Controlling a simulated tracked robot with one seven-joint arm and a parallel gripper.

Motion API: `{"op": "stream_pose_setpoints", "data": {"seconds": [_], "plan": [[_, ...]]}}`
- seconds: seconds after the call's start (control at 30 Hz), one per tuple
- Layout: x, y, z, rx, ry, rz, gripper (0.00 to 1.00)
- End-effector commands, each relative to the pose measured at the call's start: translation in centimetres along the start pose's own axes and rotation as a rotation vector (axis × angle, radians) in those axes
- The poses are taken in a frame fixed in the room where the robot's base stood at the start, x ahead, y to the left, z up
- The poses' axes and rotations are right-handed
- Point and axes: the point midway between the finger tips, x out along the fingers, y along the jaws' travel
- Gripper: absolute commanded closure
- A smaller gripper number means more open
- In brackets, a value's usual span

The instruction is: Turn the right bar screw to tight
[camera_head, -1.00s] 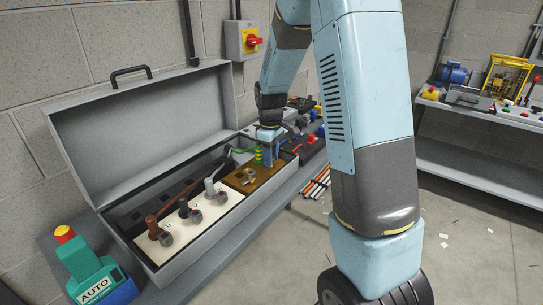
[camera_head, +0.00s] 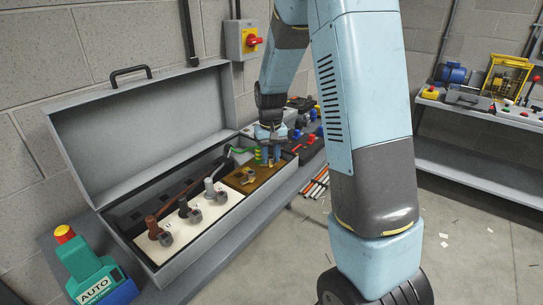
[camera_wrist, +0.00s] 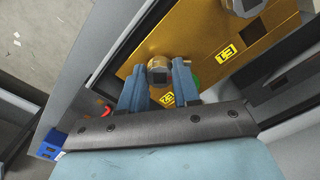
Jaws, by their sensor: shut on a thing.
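The brass-coloured bar plate (camera_head: 262,180) lies in the right end of the open grey case. In the wrist view the plate (camera_wrist: 205,50) carries two screws and yellow labels. The right bar screw (camera_wrist: 159,73), with a dark square in its head, sits between the blue fingers of my gripper (camera_wrist: 159,84). My gripper is shut on this screw. The other bar screw (camera_wrist: 243,4) is cut off by the top edge; it also shows in the head view (camera_head: 248,178). In the head view my gripper (camera_head: 269,157) reaches down over the plate and hides the held screw.
The case's raised lid (camera_head: 140,125) stands behind. A green AUTO box (camera_head: 90,270) with a red button is at front left. A red-yellow switch (camera_head: 250,41) is on the wall.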

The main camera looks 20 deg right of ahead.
Motion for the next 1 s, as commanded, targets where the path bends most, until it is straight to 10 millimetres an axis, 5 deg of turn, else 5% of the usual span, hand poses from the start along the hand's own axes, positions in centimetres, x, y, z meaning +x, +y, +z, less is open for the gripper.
{"op": "stream_pose_setpoints", "data": {"seconds": [0.5, 1.0], "plan": [[-0.21, 0.0, -0.3, 0.449, 0.009, -0.001, 0.99], [-0.24, -0.13, -0.35, 0.643, 0.009, -0.004, 0.99]]}}
